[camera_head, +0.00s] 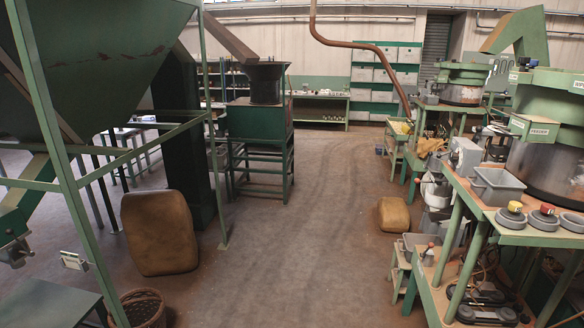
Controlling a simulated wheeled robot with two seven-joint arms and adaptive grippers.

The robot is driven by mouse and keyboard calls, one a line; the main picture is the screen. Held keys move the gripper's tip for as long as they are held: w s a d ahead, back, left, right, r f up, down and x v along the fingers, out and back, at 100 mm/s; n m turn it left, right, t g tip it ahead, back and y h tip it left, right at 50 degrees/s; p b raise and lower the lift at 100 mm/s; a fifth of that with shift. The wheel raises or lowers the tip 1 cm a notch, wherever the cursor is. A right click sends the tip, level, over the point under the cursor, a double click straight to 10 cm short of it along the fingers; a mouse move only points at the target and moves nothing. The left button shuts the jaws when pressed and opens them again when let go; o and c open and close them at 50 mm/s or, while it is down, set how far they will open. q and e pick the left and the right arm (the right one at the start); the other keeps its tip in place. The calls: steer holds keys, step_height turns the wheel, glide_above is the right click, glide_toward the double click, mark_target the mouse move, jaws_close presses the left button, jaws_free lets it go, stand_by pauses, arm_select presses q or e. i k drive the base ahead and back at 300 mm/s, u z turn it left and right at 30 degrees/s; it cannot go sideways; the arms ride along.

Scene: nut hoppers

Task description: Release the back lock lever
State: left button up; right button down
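I cannot make out a part that is clearly the back lock lever. A large green hopper (105,45) on a green frame (90,215) fills the left side, with a chute and a small grey fitting (15,252) at its lower left. Small handles with red knobs (430,246) show on the machines at the right, too small to read as locks. Neither of my grippers is in view.
A brown sack-like block (158,232) stands by the hopper frame, and a smaller one (394,214) stands right of centre. A wicker basket (145,308) is at the lower left. A green bench (500,235) with bins lines the right. The middle floor (290,250) is clear.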

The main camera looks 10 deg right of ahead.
mark_target(478, 129)
steer(key=u, duration=0.25)
steer(key=i, duration=2.1)
steer(key=z, duration=0.9)
steer(key=i, duration=1.4)
steer(key=z, duration=1.35)
steer(key=i, duration=0.15)
steer(key=u, duration=0.15)
